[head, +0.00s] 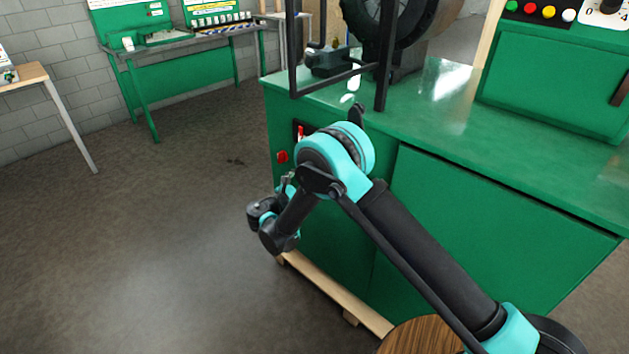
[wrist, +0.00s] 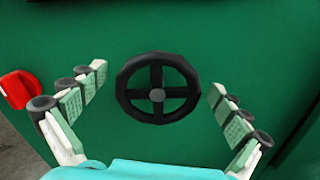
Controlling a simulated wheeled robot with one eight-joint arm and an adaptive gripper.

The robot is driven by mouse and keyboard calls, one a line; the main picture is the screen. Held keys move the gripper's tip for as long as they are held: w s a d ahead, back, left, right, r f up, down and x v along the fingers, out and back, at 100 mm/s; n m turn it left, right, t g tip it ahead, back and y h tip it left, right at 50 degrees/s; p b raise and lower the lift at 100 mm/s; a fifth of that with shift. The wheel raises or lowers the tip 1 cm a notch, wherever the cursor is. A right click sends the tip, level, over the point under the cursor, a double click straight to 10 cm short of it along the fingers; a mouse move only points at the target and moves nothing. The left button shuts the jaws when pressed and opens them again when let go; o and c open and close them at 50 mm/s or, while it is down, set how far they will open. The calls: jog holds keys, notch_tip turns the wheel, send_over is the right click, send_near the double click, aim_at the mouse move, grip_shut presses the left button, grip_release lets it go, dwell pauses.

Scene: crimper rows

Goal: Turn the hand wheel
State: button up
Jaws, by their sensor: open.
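The hand wheel (wrist: 158,114) shows in the wrist view. It is a black ring with four spokes and a grey hub, on a green panel. My gripper (wrist: 158,92) is open, with one finger on each side of the wheel in the picture and a gap between each finger and the rim. Whether the fingertips reach the wheel's depth I cannot tell. In the head view the hand wheel is hidden, and my arm's end is low at the left end of the green cabinet, with the fingers mostly hidden.
A red knob (wrist: 17,89) sits left of the fingers in the wrist view; a red knob (head: 282,157) also shows on the green cabinet (head: 470,220) in the head view. A wooden pallet edge (head: 335,292) runs along the cabinet's foot.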

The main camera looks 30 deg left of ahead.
jog(key=shift+c, duration=0.2)
jog(key=c, duration=1.1)
